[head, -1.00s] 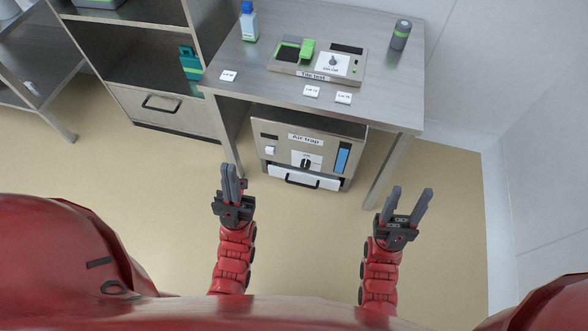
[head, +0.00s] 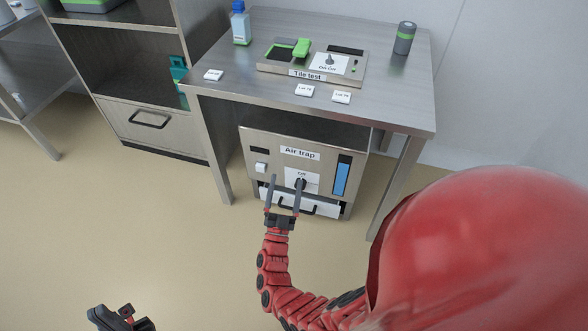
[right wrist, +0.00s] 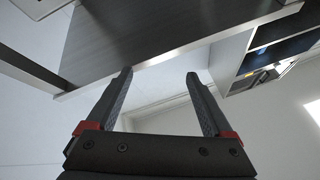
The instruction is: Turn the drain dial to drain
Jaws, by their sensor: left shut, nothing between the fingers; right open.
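The air trap unit (head: 258,143) is a steel box under the table, labelled "Air trap". A white plate on its front, with small text at the top, carries a dark dial (head: 301,184), partly covered by a finger of my right gripper (head: 285,181). That gripper is open and points up at the unit's front, its right finger over the dial in the picture; I cannot tell if they touch. In the right wrist view its fingers (right wrist: 160,85) are apart with nothing between them; the dial does not show there. My left gripper (head: 122,319) is shut and empty, low at left.
The unit has a white switch (head: 261,168), a blue gauge (head: 342,179) and a drawer handle (head: 312,208). The table (head: 400,103) above holds a tile test device (head: 345,76), a bottle (head: 241,26) and a grey cylinder (head: 404,40). Floor at left is clear.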

